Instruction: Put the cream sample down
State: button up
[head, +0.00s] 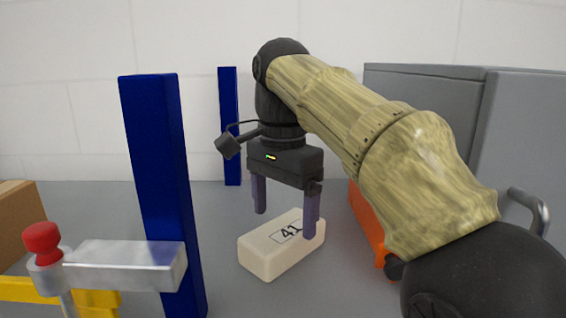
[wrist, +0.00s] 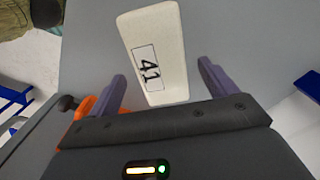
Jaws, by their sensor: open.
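The cream sample (head: 270,257) is a pale block with a label reading 41. It appears to lie flat on the grey surface in the head view. My gripper (head: 287,225) is above it with its two purple fingers spread wide. The right finger overlaps the block's right end in the head view. In the wrist view, the cream sample (wrist: 158,45) extends away from my gripper (wrist: 162,88), its near end between the open fingertips. Gaps show on both sides, so neither finger appears to touch it there.
Two blue posts (head: 158,165) stand left of the sample. A clamp with a red knob (head: 42,238) and metal bar is at front left, near a brown box (head: 18,222). An orange object (head: 367,225) and grey cabinet (head: 425,100) are right. Grey surface (head: 215,210) is clear around the sample.

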aim_at(282, 228)
notch_tip(282, 228, up, 8)
jog(key=p, duration=0.4)
jog(key=shift+f, duration=0.1)
dwell(0.5)
